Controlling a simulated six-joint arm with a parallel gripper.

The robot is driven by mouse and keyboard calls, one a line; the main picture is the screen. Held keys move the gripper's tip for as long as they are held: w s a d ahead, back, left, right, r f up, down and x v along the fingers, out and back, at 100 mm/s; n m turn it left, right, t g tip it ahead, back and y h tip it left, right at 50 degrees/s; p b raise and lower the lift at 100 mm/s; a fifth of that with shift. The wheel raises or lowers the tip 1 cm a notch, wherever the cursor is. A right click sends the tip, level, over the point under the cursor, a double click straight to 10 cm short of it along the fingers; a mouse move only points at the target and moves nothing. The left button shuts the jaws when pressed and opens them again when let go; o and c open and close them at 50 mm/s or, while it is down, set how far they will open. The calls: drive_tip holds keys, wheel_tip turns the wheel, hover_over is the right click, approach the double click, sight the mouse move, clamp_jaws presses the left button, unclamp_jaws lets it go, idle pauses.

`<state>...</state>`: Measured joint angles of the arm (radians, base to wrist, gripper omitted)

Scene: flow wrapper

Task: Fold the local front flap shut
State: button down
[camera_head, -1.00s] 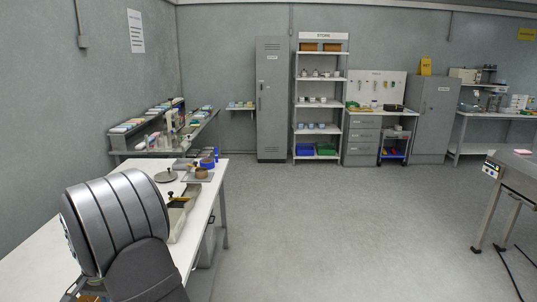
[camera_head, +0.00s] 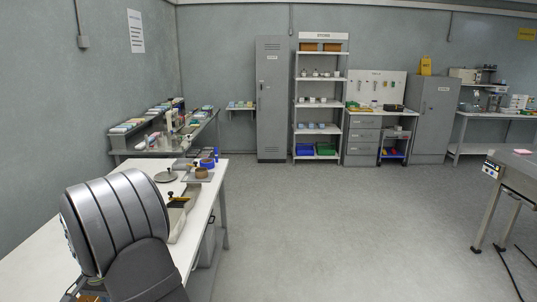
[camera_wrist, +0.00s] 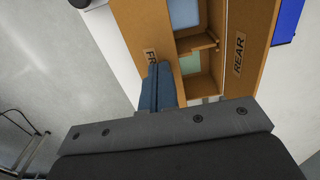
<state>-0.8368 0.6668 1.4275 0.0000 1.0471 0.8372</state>
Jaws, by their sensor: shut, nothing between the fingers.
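In the wrist view, an open brown cardboard box is seen from above. Its front flap (camera_wrist: 136,28), with a label reading "FR" before it is cut off by my fingers, spreads to the left. The rear flap (camera_wrist: 255,40), labelled "REAR", spreads to the right. Between them, light blue and pale green surfaces show in the opening, with a narrow brown piece across it. My gripper (camera_wrist: 158,68) is shut and empty, its blue fingers over the front flap, hiding part of it. I cannot tell whether they touch it. In the head view my arm hides the gripper.
A bright blue object (camera_wrist: 288,20) lies beyond the rear flap. In the head view, the white bench (camera_head: 40,250) carries a round metal dish (camera_head: 166,176), a brown roll (camera_head: 201,173) and a small tray near its right edge. Open floor lies right of the bench.

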drive_tip(key=shift+f, duration=0.45)
drive_tip(key=shift+r, duration=3.55)
wheel_tip(320, 180, down, 7)
drive_tip(key=shift+f, duration=0.1)
drive_tip(key=shift+r, duration=0.45)
drive_tip(key=shift+r, duration=0.1)
